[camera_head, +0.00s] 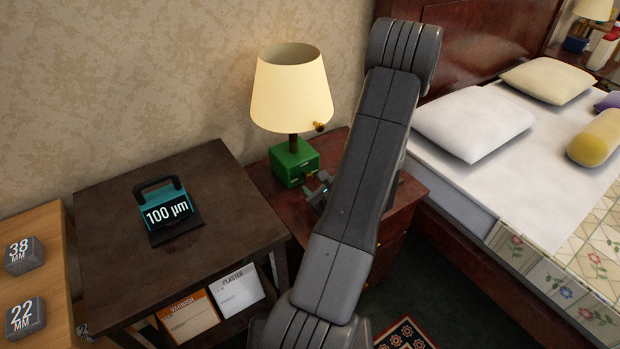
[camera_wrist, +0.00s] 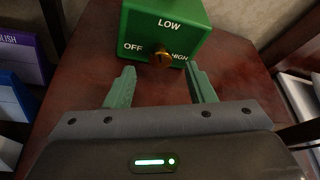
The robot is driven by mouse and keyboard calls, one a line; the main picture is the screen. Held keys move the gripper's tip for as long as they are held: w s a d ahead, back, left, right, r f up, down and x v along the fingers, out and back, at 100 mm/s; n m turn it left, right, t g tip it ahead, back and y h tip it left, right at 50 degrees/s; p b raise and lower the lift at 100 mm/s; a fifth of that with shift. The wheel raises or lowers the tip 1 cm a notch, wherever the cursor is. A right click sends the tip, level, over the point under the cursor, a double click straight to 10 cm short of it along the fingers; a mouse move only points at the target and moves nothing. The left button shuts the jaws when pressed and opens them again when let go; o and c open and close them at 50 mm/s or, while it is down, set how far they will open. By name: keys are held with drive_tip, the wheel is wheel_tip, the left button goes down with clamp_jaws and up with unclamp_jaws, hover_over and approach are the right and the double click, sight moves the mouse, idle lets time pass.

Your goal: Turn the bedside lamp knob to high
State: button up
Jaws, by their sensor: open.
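The bedside lamp has a cream shade (camera_head: 291,92) and a green box base (camera_head: 288,160) on the reddish-brown nightstand (camera_head: 262,184). In the wrist view the green base (camera_wrist: 168,22) carries a round brass knob (camera_wrist: 161,57), with OFF to its left, LOW above and HIGH to its right. I cannot tell which label the knob points at. My gripper (camera_wrist: 160,71) is open and empty, its green fingers apart just short of the knob, one toward each side. In the head view my gripper (camera_head: 317,188) is close to the base, partly hidden by my arm.
A small brass piece (camera_head: 320,126) shows at the shade's lower right edge. Left of the nightstand, a dark table (camera_head: 100,215) holds a teal block (camera_head: 163,208) marked 100 µm. A bed with a white pillow (camera_head: 472,122) stands to the right.

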sight(309, 178)
drive_tip(key=x, duration=0.5)
drive_tip(key=c, duration=0.9)
